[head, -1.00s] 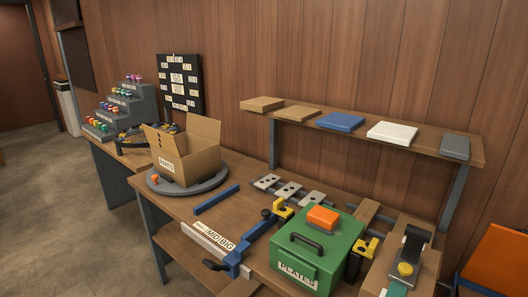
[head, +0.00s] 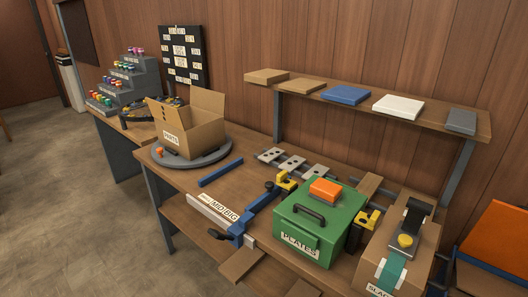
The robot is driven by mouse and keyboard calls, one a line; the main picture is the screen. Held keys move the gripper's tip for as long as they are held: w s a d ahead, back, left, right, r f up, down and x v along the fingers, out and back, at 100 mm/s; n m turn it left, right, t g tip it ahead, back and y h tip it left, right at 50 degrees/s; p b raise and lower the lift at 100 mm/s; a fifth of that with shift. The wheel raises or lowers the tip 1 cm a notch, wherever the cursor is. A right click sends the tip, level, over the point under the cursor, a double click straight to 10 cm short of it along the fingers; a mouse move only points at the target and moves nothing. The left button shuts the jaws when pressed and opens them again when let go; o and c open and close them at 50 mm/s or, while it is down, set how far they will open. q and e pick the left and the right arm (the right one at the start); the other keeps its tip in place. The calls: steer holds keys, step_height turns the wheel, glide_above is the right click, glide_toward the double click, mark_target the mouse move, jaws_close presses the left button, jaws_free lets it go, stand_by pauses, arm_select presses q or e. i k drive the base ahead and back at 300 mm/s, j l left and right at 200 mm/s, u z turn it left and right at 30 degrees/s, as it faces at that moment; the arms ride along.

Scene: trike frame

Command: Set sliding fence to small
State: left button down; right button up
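The sliding fence (head: 262,206) is a blue bar running across the workbench, with a blue bracket and a black handle (head: 218,234) at its front end. A white scale strip (head: 197,199) runs along the bench's front edge. MID and BIG are readable on it; a smaller word to their left is too small to read surely. The fence's front end sits just right of BIG. A separate short blue bar (head: 220,170) lies to the left, with bare bench between it and the fence. Neither of my grippers is in view.
A green PLATES box (head: 309,236) with an orange block (head: 325,189) stands right of the fence. Yellow-black clamps (head: 284,183) and drilled metal plates (head: 292,163) lie behind. An open carton (head: 193,132) stands on a grey turntable (head: 215,157). Boards (head: 241,264) jut out below the front edge.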

mark_target(236, 230)
steer(key=i+j, duration=0.9)
steer(key=i+l+z, duration=0.05)
steer(key=i, duration=0.05)
